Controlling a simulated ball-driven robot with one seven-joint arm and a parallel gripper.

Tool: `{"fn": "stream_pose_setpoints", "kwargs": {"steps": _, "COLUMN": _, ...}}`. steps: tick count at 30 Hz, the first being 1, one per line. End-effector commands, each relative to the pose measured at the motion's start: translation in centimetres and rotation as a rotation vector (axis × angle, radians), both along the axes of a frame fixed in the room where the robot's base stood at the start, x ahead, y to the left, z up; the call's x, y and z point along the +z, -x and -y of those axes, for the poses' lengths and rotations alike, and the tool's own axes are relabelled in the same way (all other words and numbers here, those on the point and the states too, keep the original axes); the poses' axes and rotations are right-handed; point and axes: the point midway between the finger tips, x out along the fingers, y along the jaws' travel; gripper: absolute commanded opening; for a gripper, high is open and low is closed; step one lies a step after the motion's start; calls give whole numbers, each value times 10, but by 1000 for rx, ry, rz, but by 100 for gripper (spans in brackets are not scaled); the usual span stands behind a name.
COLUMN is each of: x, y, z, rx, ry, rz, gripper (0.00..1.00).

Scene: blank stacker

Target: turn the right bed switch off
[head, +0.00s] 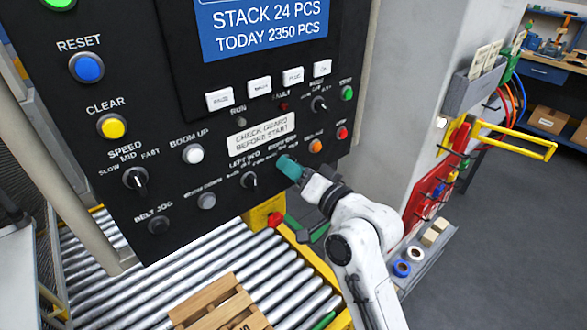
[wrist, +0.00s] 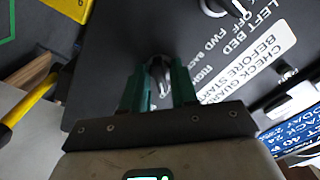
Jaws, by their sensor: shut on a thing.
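My gripper (head: 286,165) has teal fingers that reach the lower right part of the black control panel (head: 178,232). They cover the knob under the right bed label in the head view. In the wrist view, the right bed switch (wrist: 158,78), a dark knob with a light pointer mark, sits between the two green fingers, which are shut on it. Its exact setting is hard to read there. The left bed switch (head: 250,180) is the similar black knob just left of my gripper; it also shows at the top of the wrist view (wrist: 214,6).
An orange button (head: 316,146) and a red button (head: 342,132) lie close to the right of my fingers. A white "check guard before start" label (head: 262,134) is just above. Below the panel are a roller conveyor (head: 130,262) and a wooden pallet (head: 215,305).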

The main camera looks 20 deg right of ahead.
Motion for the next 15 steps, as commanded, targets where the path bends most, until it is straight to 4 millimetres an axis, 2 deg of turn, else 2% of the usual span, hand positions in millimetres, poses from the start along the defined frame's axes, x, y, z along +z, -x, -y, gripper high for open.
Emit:
{"fn": "stream_pose_setpoints", "kwargs": {"steps": 8, "x": -2, "y": 0, "z": 0, "rx": 0, "ry": 64, "rz": 21, "gripper": 0}}
{"fn": "stream_pose_setpoints", "kwargs": {"steps": 15, "x": -4, "y": 0, "z": 1, "rx": -1, "ry": 220, "rz": 73, "gripper": 0}}
